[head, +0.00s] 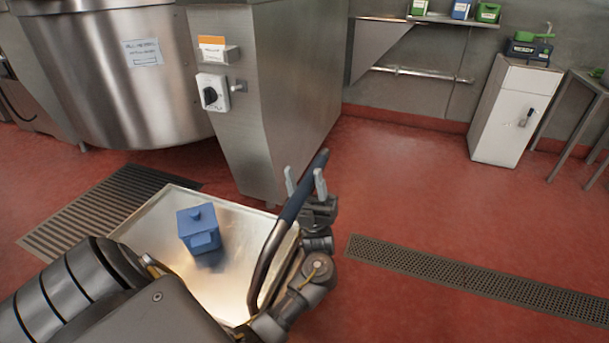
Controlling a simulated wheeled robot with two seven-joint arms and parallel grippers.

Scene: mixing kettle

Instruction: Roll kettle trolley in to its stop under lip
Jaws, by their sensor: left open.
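The kettle (115,75) is a large steel vessel at the upper left, beside a steel control column (262,110). The trolley (150,222) is a flat, shiny steel top below them, with a blue lidded box (200,230) standing on it. The trolley's dark-gripped handle (290,208) rises at its right side. My left gripper (306,184) is at the upper part of the handle, its fingers open on either side of the bar. Whether the fingers touch it, I cannot tell. The trolley's wheels and any stop are hidden. My right gripper is out of the picture.
A floor grate (100,210) lies under the kettle's front, left of the trolley. A long drain (480,282) crosses the floor at right. A white cabinet (512,112) and a metal table (590,90) stand at the back right. The red floor between is clear.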

